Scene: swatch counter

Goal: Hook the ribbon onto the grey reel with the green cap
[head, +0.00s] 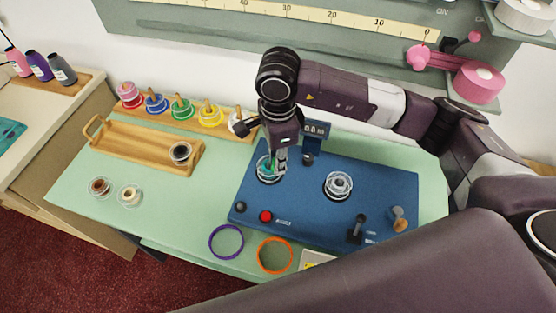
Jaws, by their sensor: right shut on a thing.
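The grey reel with the green cap (265,166) sits on the left side of the blue machine (308,211) and shows as a clear-rimmed disc with green at its middle. My right gripper (281,164) points down right beside the cap, covering the reel's right part. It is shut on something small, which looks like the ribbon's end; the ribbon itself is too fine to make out. Whether it touches the reel I cannot tell. A second clear reel (338,185) sits on the machine's right side. My left gripper is not in view.
A small display (316,129) and dark knob stand just behind the gripper. A wooden tray (140,148) and a row of coloured spools are at left. Purple (226,242) and orange rings (274,256) lie in front.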

